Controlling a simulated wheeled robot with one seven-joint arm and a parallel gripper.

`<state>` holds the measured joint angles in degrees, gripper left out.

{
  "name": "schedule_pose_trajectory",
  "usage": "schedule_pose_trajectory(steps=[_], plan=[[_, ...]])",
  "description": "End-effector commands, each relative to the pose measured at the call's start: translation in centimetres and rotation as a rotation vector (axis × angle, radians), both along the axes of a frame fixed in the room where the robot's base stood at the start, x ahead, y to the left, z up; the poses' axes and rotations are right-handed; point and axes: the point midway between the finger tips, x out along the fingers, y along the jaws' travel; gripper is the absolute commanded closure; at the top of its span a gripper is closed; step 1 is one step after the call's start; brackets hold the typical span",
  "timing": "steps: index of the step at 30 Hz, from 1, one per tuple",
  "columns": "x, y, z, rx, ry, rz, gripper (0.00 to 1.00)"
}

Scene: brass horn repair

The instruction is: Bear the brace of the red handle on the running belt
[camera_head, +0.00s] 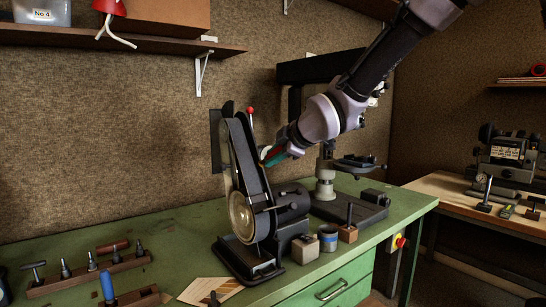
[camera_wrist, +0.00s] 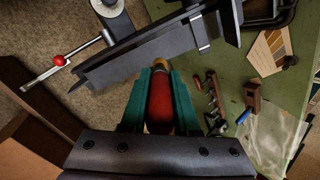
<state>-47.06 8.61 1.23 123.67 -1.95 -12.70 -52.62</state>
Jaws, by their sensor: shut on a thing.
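My gripper (camera_wrist: 161,80) has teal fingers shut on the red handle (camera_wrist: 160,105), which lies lengthwise between them in the wrist view. A yellowish collar shows at the handle's far end, close to the dark belt sander (camera_wrist: 150,50). I cannot tell whether the held piece touches the belt; the brace end is not clearly visible. In the head view my gripper (camera_head: 271,156) is at the right side of the upper part of the tilted belt sander (camera_head: 246,180). The handle is mostly hidden there. I cannot tell from these stills whether the belt runs.
A red-knobbed lever (camera_head: 250,111) stands behind the sander. A drill press (camera_head: 326,180) stands to its right. Small blocks and a tin (camera_head: 328,240) sit in front. A tool rack (camera_head: 90,272) and sandpaper sheets (camera_head: 208,290) lie left on the green bench (camera_head: 175,232).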

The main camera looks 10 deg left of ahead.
Motion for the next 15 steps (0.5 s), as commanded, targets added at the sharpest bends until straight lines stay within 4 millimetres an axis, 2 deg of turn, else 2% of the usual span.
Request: schedule_pose_trajectory(steps=[15], plan=[[2.6, 3.0, -2.4, 0.000, 0.000, 0.000, 1.00]])
